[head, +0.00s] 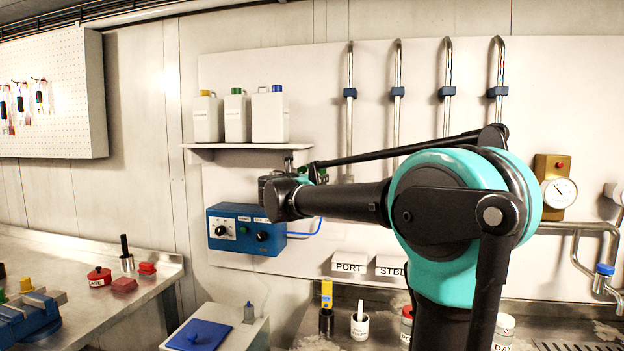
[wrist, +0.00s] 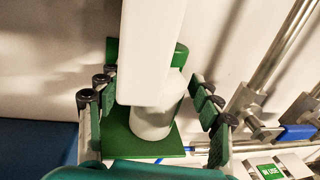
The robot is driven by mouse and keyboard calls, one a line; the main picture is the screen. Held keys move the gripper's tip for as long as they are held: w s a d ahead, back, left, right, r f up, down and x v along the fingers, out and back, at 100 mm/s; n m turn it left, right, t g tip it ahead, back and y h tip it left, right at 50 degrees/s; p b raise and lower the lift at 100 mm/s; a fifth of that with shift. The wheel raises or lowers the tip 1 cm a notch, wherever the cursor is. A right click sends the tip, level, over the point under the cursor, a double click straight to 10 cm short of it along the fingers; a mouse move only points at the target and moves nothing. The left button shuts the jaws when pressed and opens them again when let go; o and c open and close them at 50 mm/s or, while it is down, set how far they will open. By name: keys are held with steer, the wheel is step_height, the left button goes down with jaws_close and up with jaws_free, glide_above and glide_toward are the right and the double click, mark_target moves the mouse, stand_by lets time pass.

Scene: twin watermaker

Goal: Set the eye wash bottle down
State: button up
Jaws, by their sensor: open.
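The eye wash bottle (wrist: 152,122), white with a green cap (wrist: 180,56), stands on a flat green base plate (wrist: 125,142) in the wrist view. In the head view, my arm reaches toward the back wall above the blue control box, and the bottle cannot be made out there.
The blue control box (head: 245,230) is on the wall just below my wrist. A shelf (head: 225,146) with white jugs is above left. Steel pipes (head: 350,120) run up the wall to the right. An IN USE label (wrist: 269,171) is at lower right in the wrist view.

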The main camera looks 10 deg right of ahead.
steer(key=shift+r, duration=0.1)
steer(key=shift+s+a, duration=0.2)
steer(key=shift+s, duration=0.05)
steer(key=v, duration=1.1)
steer(key=shift+s, duration=0.2)
steer(key=shift+a, duration=0.1)
stand_by(1.0)
